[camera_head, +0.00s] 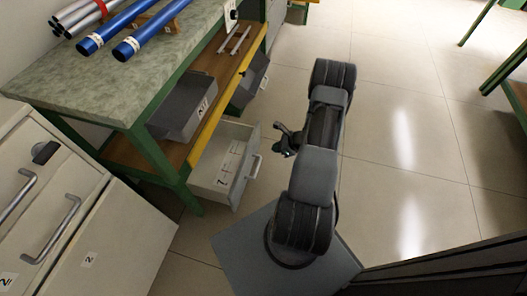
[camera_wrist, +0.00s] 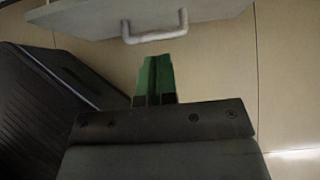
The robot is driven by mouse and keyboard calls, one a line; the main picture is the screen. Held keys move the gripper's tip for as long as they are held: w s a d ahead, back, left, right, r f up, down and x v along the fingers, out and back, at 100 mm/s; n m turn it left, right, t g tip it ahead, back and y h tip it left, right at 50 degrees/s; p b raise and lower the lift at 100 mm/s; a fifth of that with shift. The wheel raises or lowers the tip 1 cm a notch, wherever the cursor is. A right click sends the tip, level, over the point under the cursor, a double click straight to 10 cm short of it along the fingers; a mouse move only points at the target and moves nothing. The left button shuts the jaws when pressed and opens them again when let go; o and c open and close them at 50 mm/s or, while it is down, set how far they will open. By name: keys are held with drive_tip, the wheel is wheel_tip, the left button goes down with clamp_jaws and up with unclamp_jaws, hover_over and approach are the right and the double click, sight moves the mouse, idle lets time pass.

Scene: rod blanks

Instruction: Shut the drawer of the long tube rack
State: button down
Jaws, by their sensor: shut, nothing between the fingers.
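A pale grey drawer (camera_head: 225,165) stands pulled open below the green-framed bench with long blue tubes (camera_head: 128,40) on it. Its front panel, with a silver bar handle (camera_head: 255,166), faces right toward my arm. The handle (camera_wrist: 155,32) also shows at the top of the wrist view on the drawer front (camera_wrist: 75,20). My gripper (camera_head: 277,151) is to the right of the drawer front, apart from it. In the wrist view its green fingers (camera_wrist: 156,80) are shut and empty, with their tips just below the handle; whether they touch it is hard to tell.
Dark grey bins (camera_head: 188,108) sit on the wooden shelf above the drawer. A cream cabinet with handles (camera_head: 65,225) stands at the lower left. The tiled floor (camera_head: 400,130) to the right of my arm is clear.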

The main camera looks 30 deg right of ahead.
sight(249, 152)
drive_tip(key=b+x, duration=0.1)
drive_tip(key=x, duration=0.2)
drive_tip(key=r+b+x, duration=0.1)
drive_tip(key=x, duration=0.3)
drive_tip(key=w+a+b+x, duration=0.1)
drive_tip(key=b+x, duration=0.1)
drive_tip(key=x, duration=0.2)
drive_tip(key=shift+w+a, duration=0.5)
drive_tip(key=shift+w, duration=0.05)
drive_tip(key=shift+w, duration=0.1)
